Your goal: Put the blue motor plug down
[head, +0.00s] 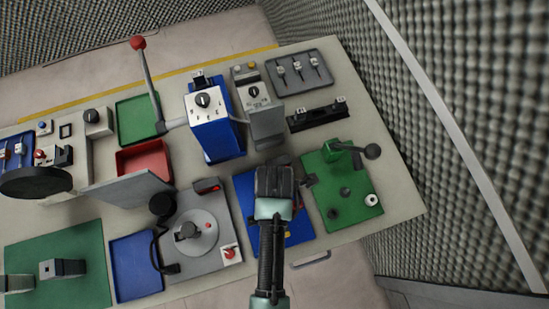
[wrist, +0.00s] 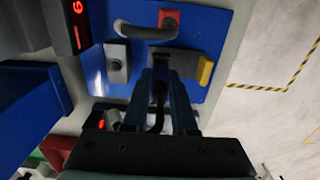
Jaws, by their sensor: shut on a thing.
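My gripper (head: 276,182) is over the blue panel (head: 300,226) on the right part of the table in the head view, and its hand hides the fingertips there. In the wrist view my gripper (wrist: 163,78) is shut, its two dark fingers close around a small dark piece, the blue motor plug (wrist: 159,89), with a black cable below it. The plug is mostly hidden and its colour is hard to tell. The blue panel also fills the top of the wrist view (wrist: 215,30). I cannot tell whether the plug touches the panel.
On the panel are a red block (wrist: 168,17) with a grey cable, a grey piece (wrist: 116,65) and a yellow block (wrist: 205,70). A green board (head: 345,205) lies to the right, and a grey plate with a dial (head: 210,262) to the left.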

